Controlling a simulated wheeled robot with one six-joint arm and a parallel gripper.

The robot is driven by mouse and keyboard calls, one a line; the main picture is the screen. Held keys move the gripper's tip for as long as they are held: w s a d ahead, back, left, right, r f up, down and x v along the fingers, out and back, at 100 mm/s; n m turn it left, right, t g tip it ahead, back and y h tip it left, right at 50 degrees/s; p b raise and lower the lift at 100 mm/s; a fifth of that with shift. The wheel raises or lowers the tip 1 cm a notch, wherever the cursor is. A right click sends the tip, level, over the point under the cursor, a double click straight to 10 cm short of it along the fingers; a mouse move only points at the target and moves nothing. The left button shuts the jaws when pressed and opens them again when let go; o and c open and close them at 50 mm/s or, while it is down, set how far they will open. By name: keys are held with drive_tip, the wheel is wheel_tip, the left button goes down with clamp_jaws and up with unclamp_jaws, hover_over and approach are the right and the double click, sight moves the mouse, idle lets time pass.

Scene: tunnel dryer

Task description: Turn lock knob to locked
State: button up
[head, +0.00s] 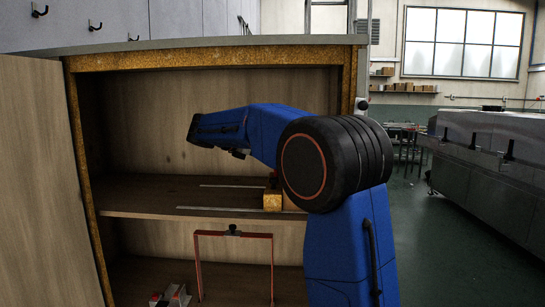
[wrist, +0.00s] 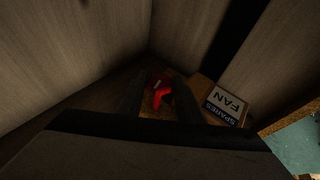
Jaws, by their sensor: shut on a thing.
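The red lock knob (wrist: 162,97) shows in the wrist view, low in the corner of the cabinet on a yellowish-brown base. My gripper (wrist: 157,103) has its dark fingers on either side of the knob and is shut on it. Part of the knob shows between and above the fingers; whether it stands at locked cannot be told. In the head view a yellow-brown block (head: 272,201) with a small red part on top sits on the cabinet shelf. My blue arm reaches into the cabinet there, and its dark joint hides my gripper.
A box with a "FAN SPARES" label (wrist: 225,105) stands close to the right of my gripper. The cabinet shelf (head: 150,196) carries thin metal strips. A red frame (head: 233,235) stands below. The open door (head: 45,180) is at left; open floor lies right.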

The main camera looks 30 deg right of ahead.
drive_tip(key=shift+w+m+g, duration=0.2)
drive_tip(key=shift+m+g, duration=1.1)
drive_tip(key=shift+g, duration=0.2)
drive_tip(key=o, duration=1)
drive_tip(key=shift+o, duration=0.2)
drive_tip(key=shift+a, duration=0.1)
